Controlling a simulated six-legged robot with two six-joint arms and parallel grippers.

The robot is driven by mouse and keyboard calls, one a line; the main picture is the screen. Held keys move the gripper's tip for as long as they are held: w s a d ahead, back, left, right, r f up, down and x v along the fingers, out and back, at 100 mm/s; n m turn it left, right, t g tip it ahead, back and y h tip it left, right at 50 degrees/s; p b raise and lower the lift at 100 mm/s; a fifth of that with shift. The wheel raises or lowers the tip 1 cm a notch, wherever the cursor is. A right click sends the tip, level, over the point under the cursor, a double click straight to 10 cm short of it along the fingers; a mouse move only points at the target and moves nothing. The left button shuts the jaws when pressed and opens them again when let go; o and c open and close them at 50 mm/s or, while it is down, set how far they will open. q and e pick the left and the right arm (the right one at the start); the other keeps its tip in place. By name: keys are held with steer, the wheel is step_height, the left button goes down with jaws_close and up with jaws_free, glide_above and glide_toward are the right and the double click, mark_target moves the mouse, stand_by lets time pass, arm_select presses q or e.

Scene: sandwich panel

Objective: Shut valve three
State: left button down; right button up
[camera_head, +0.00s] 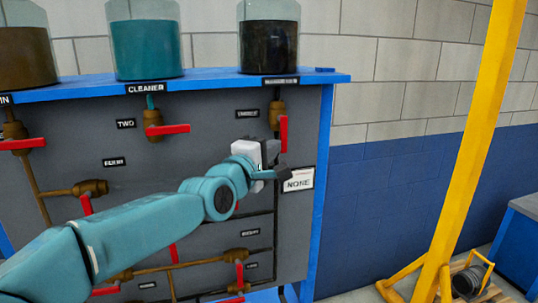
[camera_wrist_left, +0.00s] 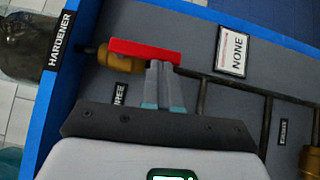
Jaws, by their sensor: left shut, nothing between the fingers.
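Valve three is the brass valve with a red handle (camera_head: 283,133) below the hardener tank, at the panel's upper right. The handle hangs upright, in line with its pipe. A small label (camera_head: 247,113) left of it is hard to read in the head view. In the left wrist view the red handle (camera_wrist_left: 145,50) and brass body (camera_wrist_left: 122,63) lie just beyond my fingers, beside a partly hidden label ending in "REE". My left gripper (camera_head: 272,152) is shut and empty, its fingertips (camera_wrist_left: 160,66) close to the handle's lower end; contact cannot be told. My right gripper is not in view.
The grey panel (camera_head: 215,155) carries other red-handled valves, including one marked TWO (camera_head: 153,130), and brown pipes. A NONE sign (camera_head: 299,179) is right beside my gripper. A yellow post (camera_head: 470,140) stands at the right, with clear space between it and the panel.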

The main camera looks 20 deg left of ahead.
mark_target(284, 152)
arm_select(q)
steer(key=shift+w+d+f+n+t+b, duration=0.4)
steer(key=shift+f+n+t+b, duration=0.3)
steer(key=shift+b, duration=2.05)
steer(key=shift+w+d+f+n+t+b, duration=0.15)
steer(key=shift+d+f+n+t+b, duration=0.55)
steer(key=shift+b, duration=2)
steer(key=w+d+r+n+t+y, duration=0.1)
steer(key=w+d+r+n+y, duration=0.1)
steer(key=n+y, duration=0.6)
steer(key=w+d+r+n+t+y+b, duration=0.1)
steer(key=d+r+n+y, duration=0.1)
steer(key=n+y, duration=0.6)
steer(key=shift+w+d+r+n+t, duration=0.25)
steer(key=shift+w+d+n+t, duration=0.2)
steer(key=shift+n, duration=1.95)
steer(key=shift+d, duration=0.1)
